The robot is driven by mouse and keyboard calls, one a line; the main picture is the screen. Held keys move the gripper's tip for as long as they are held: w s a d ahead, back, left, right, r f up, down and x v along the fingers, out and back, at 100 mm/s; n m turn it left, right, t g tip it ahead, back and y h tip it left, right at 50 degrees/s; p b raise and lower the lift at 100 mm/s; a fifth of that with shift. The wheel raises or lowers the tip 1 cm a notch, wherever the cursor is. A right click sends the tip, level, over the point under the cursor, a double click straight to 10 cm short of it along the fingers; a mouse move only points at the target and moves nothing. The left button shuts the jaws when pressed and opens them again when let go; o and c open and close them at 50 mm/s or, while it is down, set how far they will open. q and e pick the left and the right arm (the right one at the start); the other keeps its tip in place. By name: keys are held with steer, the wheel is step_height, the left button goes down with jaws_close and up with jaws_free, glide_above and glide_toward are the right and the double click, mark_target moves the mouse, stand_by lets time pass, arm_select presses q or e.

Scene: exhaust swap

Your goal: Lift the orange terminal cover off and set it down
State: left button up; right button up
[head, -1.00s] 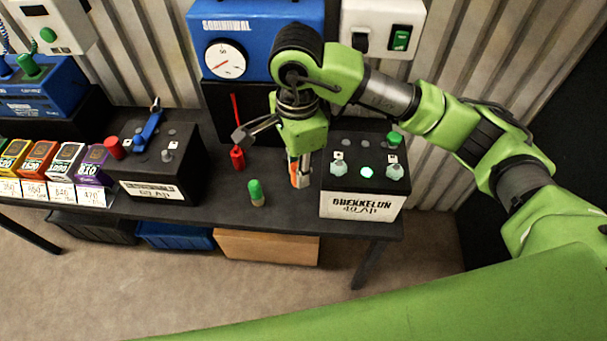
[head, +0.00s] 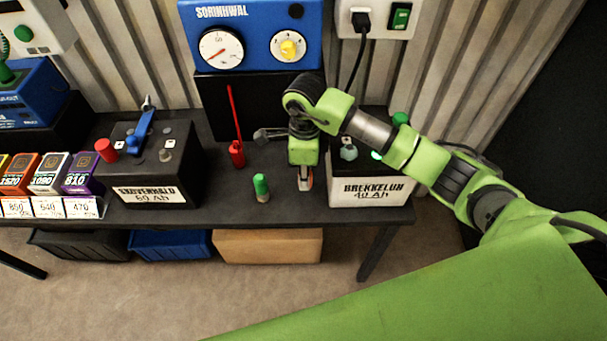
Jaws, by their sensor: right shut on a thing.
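My right gripper (head: 305,186) points down just left of the battery labelled BREKKELUN (head: 372,192), close to the dark bench top. It is shut on the orange terminal cover (head: 309,182), of which only a small orange patch shows between the fingers. I cannot tell whether the cover touches the bench. My right arm hides much of this battery's top; a pale terminal piece (head: 348,151) and a green cap (head: 400,118) show there. My left gripper is not in view.
A green-topped cylinder (head: 261,187) stands left of the gripper, and a red holder (head: 237,153) with a thin rod stands behind it. A second battery (head: 150,178) sits at left, with a blue-handled tool (head: 140,130) on top. Bare bench (head: 225,205) lies between.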

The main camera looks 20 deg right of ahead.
mark_target(305, 201)
steer(key=shift+f, duration=0.1)
steer(key=shift+f+b, duration=0.7)
steer(key=shift+b, duration=0.05)
step_height(305, 201, down, 4)
steer(key=b, duration=0.3)
steer(key=shift+f+b, duration=0.85)
steer(key=shift+b, duration=0.05)
steer(key=shift+f, duration=0.1)
steer(key=shift+f+b, duration=0.2)
steer(key=shift+b, duration=0.1)
steer(key=o, duration=1)
